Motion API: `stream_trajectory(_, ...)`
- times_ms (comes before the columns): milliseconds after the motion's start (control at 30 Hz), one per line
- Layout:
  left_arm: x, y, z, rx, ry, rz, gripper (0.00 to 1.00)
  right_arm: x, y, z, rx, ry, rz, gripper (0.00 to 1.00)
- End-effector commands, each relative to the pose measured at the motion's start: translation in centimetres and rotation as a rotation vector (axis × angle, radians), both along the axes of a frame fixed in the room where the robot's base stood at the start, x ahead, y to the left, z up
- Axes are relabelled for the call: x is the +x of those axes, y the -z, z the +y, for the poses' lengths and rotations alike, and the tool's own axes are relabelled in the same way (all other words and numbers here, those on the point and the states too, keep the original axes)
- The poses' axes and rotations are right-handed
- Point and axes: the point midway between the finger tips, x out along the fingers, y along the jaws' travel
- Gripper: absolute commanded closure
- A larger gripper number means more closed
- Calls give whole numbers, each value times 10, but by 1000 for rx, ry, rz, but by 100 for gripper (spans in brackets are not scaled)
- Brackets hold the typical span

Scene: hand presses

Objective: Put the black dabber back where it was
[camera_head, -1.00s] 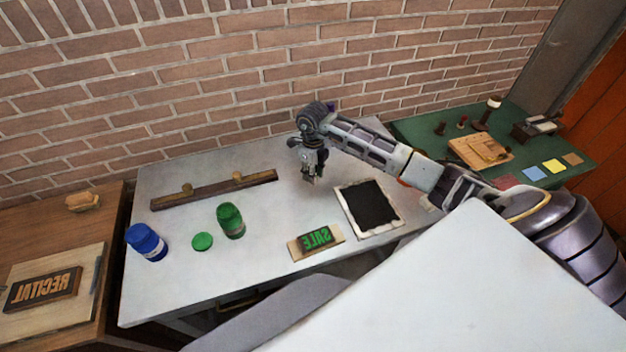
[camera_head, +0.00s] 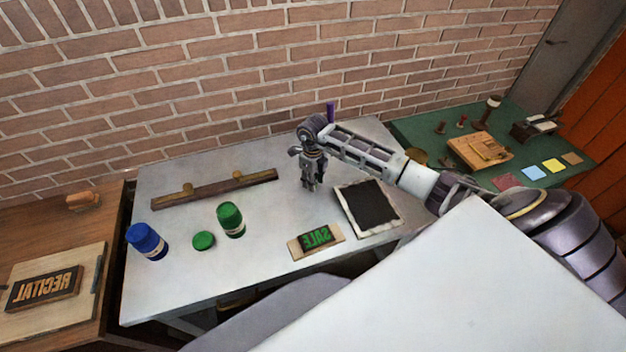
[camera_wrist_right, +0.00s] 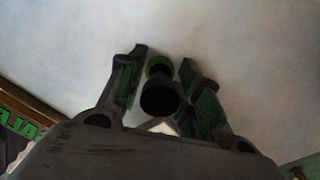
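The black dabber (camera_wrist_right: 158,98) shows in the right wrist view between the two fingers of my right gripper (camera_wrist_right: 163,62). Its dark round end faces the camera, with a dull green part beyond it. The fingers flank it; light gaps seem to show beside it, and I cannot tell whether they grip it. In the head view my right gripper (camera_head: 311,187) points down over the pale table (camera_head: 270,215), left of the white-framed black pad (camera_head: 370,204). The dabber is too small there to tell from the fingers. My left gripper is not in view.
The SALE block (camera_head: 317,239) lies below the pad. A wooden rail (camera_head: 215,189), a green bottle (camera_head: 231,220), a green disc (camera_head: 204,240) and a blue bottle (camera_head: 147,241) stand leftward. A brick wall (camera_head: 250,70) backs the table; a green table (camera_head: 440,130) is at right.

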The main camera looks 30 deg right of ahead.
Motion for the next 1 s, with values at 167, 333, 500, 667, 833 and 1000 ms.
stream_trajectory(167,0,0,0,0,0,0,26,0,0,0,0,0,0,52)
stream_trajectory(333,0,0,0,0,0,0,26,0,-1,0,0,0,0,52)
stream_trajectory(500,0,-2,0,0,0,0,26,0,-2,0,0,0,0,52)
stream_trajectory(667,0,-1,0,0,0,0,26,1,-11,0,1,-1,-4,52)
stream_trajectory(833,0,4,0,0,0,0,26,1,-30,-1,-1,0,-4,52)
stream_trajectory(1000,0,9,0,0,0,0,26,1,-55,-1,-2,0,-4,52)
